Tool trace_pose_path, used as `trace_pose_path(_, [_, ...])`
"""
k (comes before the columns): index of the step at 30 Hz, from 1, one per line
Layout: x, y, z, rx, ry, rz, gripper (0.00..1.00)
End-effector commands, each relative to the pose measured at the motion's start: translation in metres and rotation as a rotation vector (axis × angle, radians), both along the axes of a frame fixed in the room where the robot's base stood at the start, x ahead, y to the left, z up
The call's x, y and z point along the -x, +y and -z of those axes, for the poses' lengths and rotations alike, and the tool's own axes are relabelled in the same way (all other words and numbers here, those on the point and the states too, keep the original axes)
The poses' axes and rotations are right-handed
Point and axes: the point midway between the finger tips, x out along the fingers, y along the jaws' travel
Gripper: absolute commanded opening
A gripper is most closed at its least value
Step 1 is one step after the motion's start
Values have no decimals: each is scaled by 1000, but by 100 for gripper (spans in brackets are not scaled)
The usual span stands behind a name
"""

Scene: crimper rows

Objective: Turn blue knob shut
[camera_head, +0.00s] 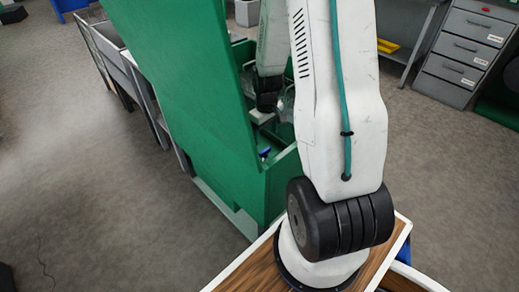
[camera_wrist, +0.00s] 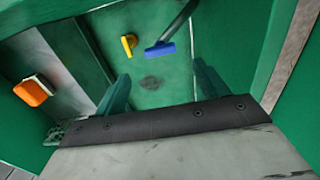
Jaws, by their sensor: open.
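The blue knob (camera_wrist: 160,48) shows in the wrist view as a short blue bar near the top middle, set against a green panel. A dark grey rod or pipe runs from its right end up and to the right. A small blue part, likely the same knob, shows in the head view (camera_head: 265,152) inside the green cabinet. My gripper (camera_wrist: 162,71) is open and empty. Its two green fingers stand apart, below and to either side of the blue knob in the wrist view. They appear clear of it. In the head view the fingers are hard to make out.
A yellow knob (camera_wrist: 129,44) sits just left of the blue one. An orange knob (camera_wrist: 33,91) is farther left. Green cabinet walls (camera_head: 185,75) enclose the space around my gripper. Grey drawers (camera_head: 464,48) stand at the far right, with open floor between.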

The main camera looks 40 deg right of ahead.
Motion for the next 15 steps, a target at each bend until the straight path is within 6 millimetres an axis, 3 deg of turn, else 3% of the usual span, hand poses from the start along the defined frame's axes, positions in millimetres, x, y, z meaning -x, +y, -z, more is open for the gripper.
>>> trace_pose_path(15, [0, 0, 68, -1, 2, 0, 73])
